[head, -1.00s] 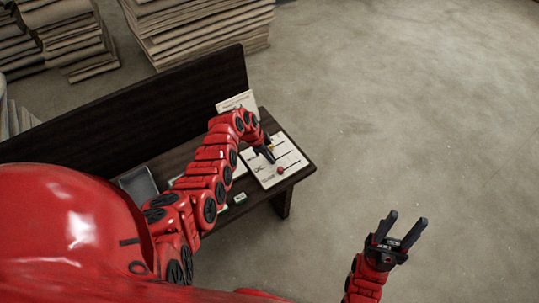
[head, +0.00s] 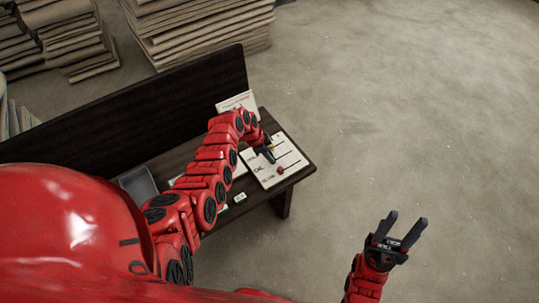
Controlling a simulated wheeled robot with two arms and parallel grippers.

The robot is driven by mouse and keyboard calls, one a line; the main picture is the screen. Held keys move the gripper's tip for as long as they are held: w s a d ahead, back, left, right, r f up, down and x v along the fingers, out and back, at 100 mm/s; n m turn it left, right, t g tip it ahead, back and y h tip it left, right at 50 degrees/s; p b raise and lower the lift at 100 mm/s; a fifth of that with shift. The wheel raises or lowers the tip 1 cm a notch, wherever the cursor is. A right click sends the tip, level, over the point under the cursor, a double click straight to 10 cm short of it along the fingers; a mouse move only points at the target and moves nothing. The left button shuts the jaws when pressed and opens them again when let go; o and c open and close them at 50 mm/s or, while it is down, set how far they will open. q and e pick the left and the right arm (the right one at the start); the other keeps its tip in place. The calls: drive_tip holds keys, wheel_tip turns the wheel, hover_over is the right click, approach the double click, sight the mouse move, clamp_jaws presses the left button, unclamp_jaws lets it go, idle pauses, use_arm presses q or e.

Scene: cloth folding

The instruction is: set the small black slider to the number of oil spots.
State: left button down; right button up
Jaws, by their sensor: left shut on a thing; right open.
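A white board (head: 291,155) with several dark slider lines lies at the right end of the dark bench. A red round knob (head: 281,170) sits on its lower line. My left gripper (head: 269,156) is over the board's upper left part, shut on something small. The gripper hides most of what it holds, so I cannot make out the small black slider; a bit of yellow shows beside the fingers. My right gripper (head: 401,228) is open and empty over the floor at the lower right. I cannot make out any oil spots.
A white printed card (head: 238,102) stands behind the board. A grey tray (head: 138,187) and small green-and-white tags (head: 240,197) lie on the bench (head: 300,176). A dark back panel (head: 150,110) runs behind. Stacks of folded cloth (head: 205,30) stand beyond; the floor at right is clear.

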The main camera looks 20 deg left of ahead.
sight(284, 156)
use_arm(q)
drive_tip(key=w+d+b, duration=0.1)
drive_tip(key=w+b, duration=0.1)
drive_tip(key=b, duration=0.1)
drive_tip(key=w+d+b, duration=0.2)
drive_tip(key=b, duration=0.1)
drive_tip(key=shift+f, duration=0.4)
drive_tip(key=shift+w+d+r+b, duration=0.25)
drive_tip(key=shift+w+d+b, duration=0.1)
drive_tip(key=shift+b, duration=0.15)
drive_tip(key=shift+r, duration=0.1)
drive_tip(key=c, duration=0.7)
unclamp_jaws()
drive_tip(key=shift+r, duration=0.1)
